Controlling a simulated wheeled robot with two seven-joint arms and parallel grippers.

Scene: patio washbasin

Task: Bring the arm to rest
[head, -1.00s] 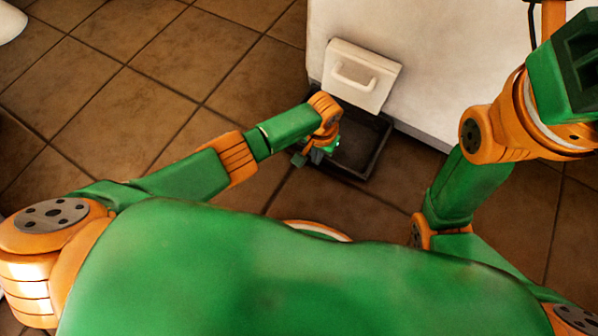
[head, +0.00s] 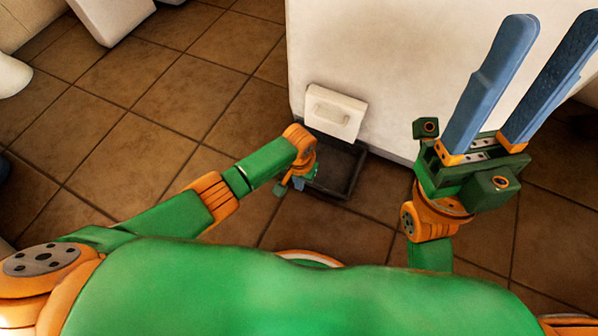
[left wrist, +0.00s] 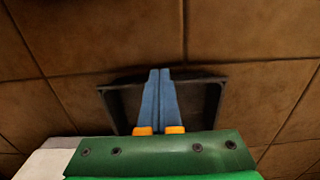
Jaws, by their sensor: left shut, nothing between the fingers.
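My left arm reaches from the left toward the washbasin cabinet in the head view. My left gripper (head: 298,184) is low, beside the left edge of a dark open tray (head: 354,182); its fingers are small and partly hidden there. In the left wrist view the blue fingers of the left gripper (left wrist: 160,72) lie together, shut and empty, in front of the dark tray (left wrist: 218,105). My right gripper (head: 553,25) is raised large at the right of the head view, its two long blue fingers apart with nothing between them.
A white cabinet (head: 400,70) stands behind the tray. A white panel with a handle (head: 336,112) tilts outward just above the tray. Brown floor tiles (head: 150,140) lie clear to the left. White objects (head: 108,18) stand at the far upper left.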

